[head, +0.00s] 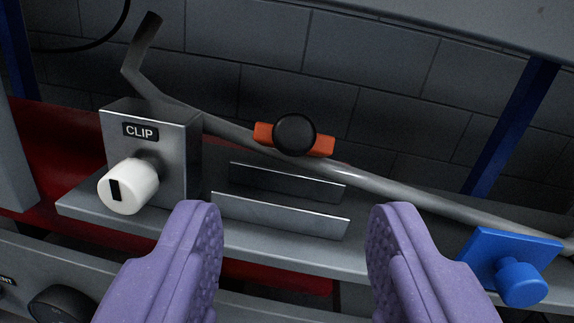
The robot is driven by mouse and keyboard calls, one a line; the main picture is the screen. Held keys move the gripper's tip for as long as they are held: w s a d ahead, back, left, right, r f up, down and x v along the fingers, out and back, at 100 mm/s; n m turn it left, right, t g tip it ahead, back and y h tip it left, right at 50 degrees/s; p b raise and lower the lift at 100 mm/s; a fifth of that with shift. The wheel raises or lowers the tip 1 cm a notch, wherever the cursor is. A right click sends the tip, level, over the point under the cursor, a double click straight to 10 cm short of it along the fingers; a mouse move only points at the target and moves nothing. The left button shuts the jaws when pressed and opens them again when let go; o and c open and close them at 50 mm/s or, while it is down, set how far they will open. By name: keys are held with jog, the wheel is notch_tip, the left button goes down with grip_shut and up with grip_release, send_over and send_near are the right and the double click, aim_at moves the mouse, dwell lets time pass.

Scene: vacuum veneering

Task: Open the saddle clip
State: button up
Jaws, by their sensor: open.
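The saddle clip appears to be the orange piece (265,134) with a round black knob (295,134), sitting across a grey pipe (390,190). A grey metal box (180,150) labelled CLIP stands to its left. A white knob (130,186) with a black mark projects from the front of the box. My gripper (294,225) has two purple fingers, wide apart and empty. It is in front of and below the orange piece, touching nothing that I can see. Whether the clip is open or shut is unclear.
Two upright metal plates (280,214) stand on the grey shelf (240,242) below the pipe. A blue plate with a round blue knob (520,281) is at the lower right. A dark round knob (62,306) is at the lower left. Blue posts (512,125) stand behind.

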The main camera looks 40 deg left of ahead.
aim_at(295, 145)
jog(key=b+x, duration=0.2)
jog(key=x, duration=0.5)
jog(key=shift+w+a, duration=0.15)
jog(key=shift+w, duration=0.05)
grip_shut()
